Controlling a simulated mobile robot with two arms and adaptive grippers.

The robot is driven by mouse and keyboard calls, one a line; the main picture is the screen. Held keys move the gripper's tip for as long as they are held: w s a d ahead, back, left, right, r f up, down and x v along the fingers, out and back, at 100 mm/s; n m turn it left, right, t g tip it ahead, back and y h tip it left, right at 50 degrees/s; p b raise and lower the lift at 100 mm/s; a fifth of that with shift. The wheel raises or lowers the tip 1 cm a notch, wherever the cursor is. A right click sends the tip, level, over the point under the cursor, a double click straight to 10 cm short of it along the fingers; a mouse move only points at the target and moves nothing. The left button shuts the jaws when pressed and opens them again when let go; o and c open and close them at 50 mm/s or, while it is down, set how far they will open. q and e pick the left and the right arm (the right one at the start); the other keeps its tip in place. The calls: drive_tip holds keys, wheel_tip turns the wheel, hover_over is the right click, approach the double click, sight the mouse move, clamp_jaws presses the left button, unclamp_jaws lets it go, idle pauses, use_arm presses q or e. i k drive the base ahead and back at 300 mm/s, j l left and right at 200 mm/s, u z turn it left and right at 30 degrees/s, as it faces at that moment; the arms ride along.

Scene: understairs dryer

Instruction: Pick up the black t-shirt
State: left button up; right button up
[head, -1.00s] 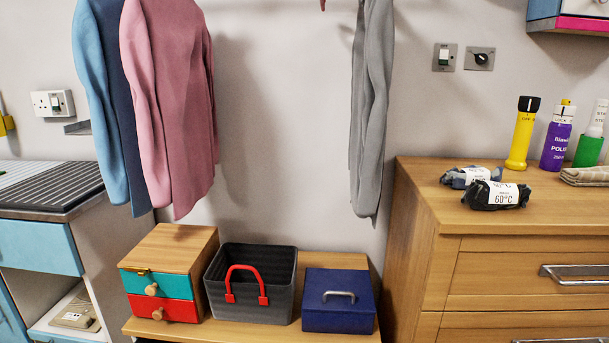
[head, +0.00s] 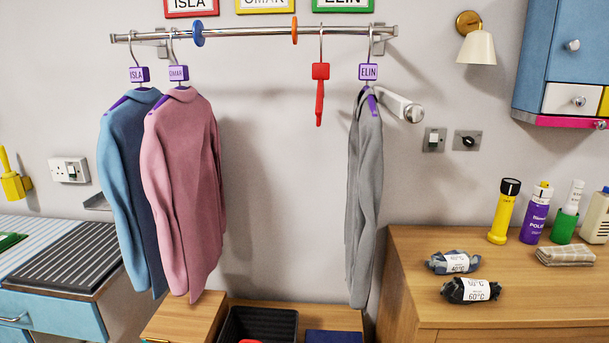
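No spread-out black t-shirt shows in the head view. A small black rolled cloth bundle (head: 472,291) with a white band reading 60°C lies on the wooden dresser top at the right; I cannot tell whether it is a t-shirt. A grey-blue rolled bundle (head: 454,263) with a 40°C band lies just behind it, close by. Neither of my grippers is in view.
A black basket (head: 262,322) is below the rail.

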sight(461, 291)
drive_tip(key=k+l, duration=0.95)
drive_tip(key=k, duration=0.1)
